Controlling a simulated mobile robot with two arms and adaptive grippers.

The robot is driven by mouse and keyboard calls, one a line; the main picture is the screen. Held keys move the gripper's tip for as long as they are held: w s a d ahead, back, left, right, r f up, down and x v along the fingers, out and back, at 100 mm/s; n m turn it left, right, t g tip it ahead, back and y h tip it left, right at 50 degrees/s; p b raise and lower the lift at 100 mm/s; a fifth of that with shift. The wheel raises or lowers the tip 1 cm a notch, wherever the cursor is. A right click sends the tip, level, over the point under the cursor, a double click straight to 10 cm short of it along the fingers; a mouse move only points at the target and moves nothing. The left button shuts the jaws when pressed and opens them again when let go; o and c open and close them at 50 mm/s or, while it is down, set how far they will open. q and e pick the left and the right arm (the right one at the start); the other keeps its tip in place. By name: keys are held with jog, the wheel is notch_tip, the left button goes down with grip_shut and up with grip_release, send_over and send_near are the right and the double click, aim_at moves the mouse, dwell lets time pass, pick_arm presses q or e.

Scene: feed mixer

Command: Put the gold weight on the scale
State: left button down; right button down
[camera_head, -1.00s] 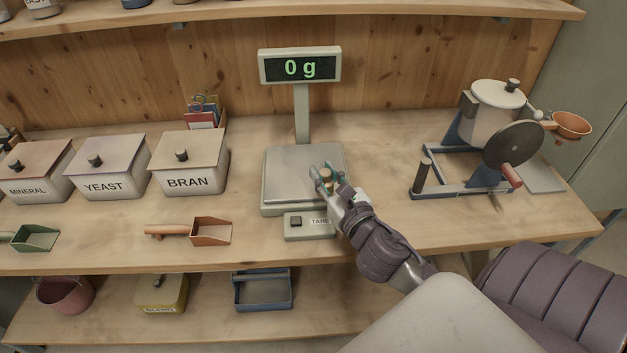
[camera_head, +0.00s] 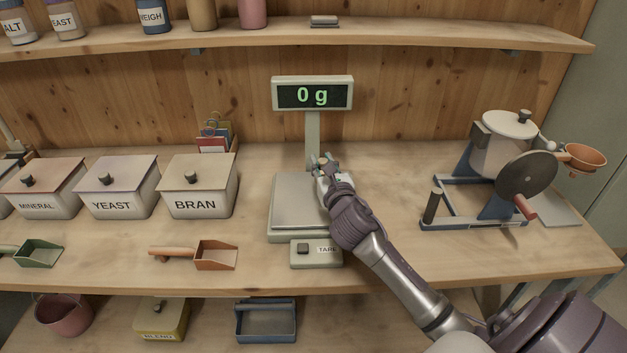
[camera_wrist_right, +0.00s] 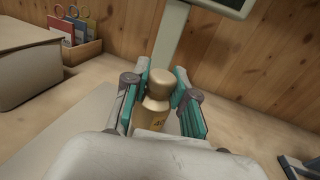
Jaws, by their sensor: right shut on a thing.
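The gold weight (camera_wrist_right: 157,100) stands between the two teal-padded fingers of my right gripper (camera_wrist_right: 160,100) in the right wrist view. The gripper is shut on it. In the head view my right gripper (camera_head: 322,167) is over the back right part of the scale pan (camera_head: 296,200), and the weight is mostly hidden by the hand. The scale's display (camera_head: 313,95) reads 0 g. I cannot tell the exact gap between weight and pan. My left gripper is not in view.
A bran box (camera_head: 198,190) and other labelled boxes stand left of the scale. An orange scoop (camera_head: 215,255) lies in front of them. A mill with a crank (camera_head: 505,150) stands at right. The display post (camera_head: 312,140) rises close behind my right gripper.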

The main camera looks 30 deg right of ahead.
jog(key=shift+w+a+f, duration=0.35)
jog(key=shift+w+f, duration=0.05)
jog(key=shift+w, duration=0.15)
jog(key=shift+w+a+f, duration=0.3)
jog(key=shift+w+f, duration=0.05)
jog(key=shift+w, duration=0.15)
jog(key=shift+f+b, duration=0.35)
jog(key=shift+f, duration=1.5)
jog(key=shift+s+f, duration=0.1)
jog(key=shift+f, duration=0.05)
jog(key=c, duration=0.9)
grip_release()
jog(key=shift+c, duration=0.2)
